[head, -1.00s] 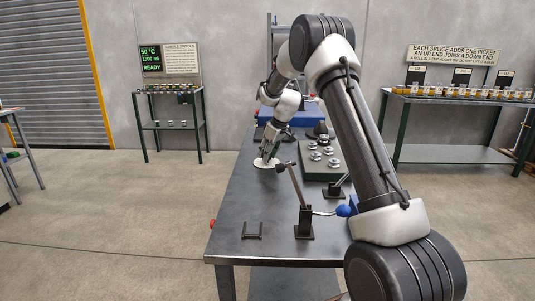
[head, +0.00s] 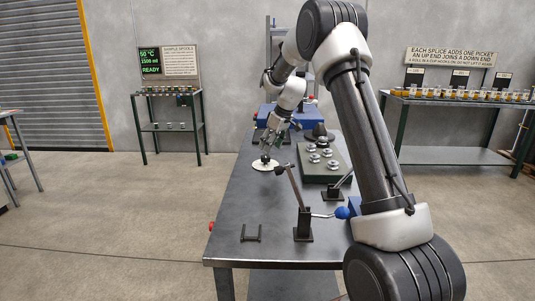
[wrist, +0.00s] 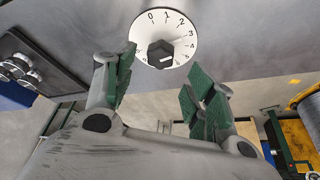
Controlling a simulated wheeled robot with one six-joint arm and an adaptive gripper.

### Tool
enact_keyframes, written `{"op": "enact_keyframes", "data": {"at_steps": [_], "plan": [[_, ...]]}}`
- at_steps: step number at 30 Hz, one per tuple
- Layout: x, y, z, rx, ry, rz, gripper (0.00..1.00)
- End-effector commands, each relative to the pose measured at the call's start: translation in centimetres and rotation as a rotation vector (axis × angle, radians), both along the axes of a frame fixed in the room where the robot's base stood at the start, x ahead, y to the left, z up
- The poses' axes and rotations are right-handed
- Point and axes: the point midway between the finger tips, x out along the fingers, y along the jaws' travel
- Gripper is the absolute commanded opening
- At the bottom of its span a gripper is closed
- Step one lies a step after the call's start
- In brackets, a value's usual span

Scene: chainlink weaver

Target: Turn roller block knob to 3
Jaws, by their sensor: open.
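The roller block knob (wrist: 160,54) is a black six-sided knob in the middle of a white dial (wrist: 179,59) in the wrist view. The numbers 0 to 3 read clearly along the dial's top and right; smaller ones follow below. I cannot tell which number the knob points to. In the head view the knob (head: 265,159) stands on the dial (head: 264,167), flat on the dark table. My gripper (wrist: 160,82) is open and empty, its green-padded fingers apart and clear of the knob. In the head view my gripper (head: 271,146) hangs just above it.
A green tray with several metal pieces (head: 320,160) stands to the right of the dial. A lever on a black stand (head: 303,222) and a small black bracket (head: 251,234) are nearer the front. The table's left side (head: 235,190) is mostly clear.

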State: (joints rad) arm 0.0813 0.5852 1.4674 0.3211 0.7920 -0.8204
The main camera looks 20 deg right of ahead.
Motion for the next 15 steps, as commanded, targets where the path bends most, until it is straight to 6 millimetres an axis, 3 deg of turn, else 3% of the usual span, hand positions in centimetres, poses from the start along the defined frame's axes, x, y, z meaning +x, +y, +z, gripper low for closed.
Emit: {"op": "enact_keyframes", "data": {"at_steps": [3, 7, 15], "plan": [[-0.8, -0.6, 2.5, -0.001, -0.003, -0.001, 0.55], [-1.6, -1.0, 4.4, 0.0, -0.001, -0.001, 0.55], [-2.1, -1.3, 5.7, 0.001, 0.002, -0.001, 0.55]]}}
